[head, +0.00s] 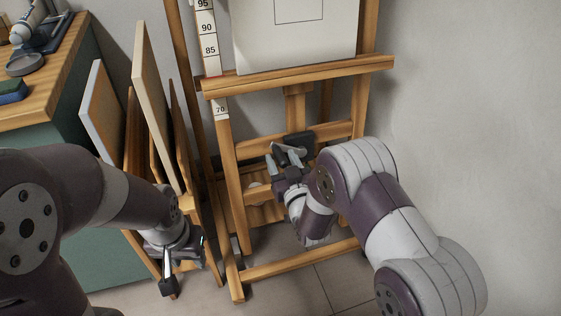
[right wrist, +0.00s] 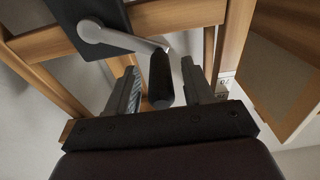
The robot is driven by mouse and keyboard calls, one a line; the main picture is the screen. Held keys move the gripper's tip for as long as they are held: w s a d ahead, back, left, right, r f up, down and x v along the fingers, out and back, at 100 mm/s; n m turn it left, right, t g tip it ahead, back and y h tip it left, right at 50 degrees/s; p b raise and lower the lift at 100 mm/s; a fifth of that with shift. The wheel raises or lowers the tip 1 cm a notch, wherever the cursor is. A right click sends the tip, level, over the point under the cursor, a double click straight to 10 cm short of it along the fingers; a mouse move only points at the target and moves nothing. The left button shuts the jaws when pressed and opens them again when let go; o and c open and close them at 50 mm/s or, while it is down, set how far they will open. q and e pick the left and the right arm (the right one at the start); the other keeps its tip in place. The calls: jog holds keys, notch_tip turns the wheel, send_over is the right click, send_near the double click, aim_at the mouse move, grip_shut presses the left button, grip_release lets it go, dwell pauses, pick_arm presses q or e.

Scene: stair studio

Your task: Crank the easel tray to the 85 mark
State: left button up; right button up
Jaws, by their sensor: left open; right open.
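The wooden easel's tray (head: 310,73) carries a pale canvas (head: 296,40). A white scale (head: 208,28) runs up its left side; 95, 90 and 85 show above the tray and 70 below. A red mark (head: 212,76) sits at the tray's left end, below 85. The metal crank arm (right wrist: 118,37) comes off a dark gearbox plate (right wrist: 75,22) and ends in a black handle (right wrist: 161,80). My right gripper (right wrist: 160,68) is open, its fingers on either side of the handle with visible gaps. My left gripper (head: 186,266) is open and empty, low left of the easel.
Several boards (head: 152,95) lean in a wooden rack left of the easel, close to my left arm. A green cabinet with a wooden top (head: 52,72) stands at far left. A grey wall (head: 460,110) bounds the right side.

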jog(key=shift+x, duration=0.9)
grip_shut()
jog(key=shift+d+r+m, duration=0.15)
jog(key=shift+r+m, duration=0.15)
jog(key=shift+m, duration=0.1)
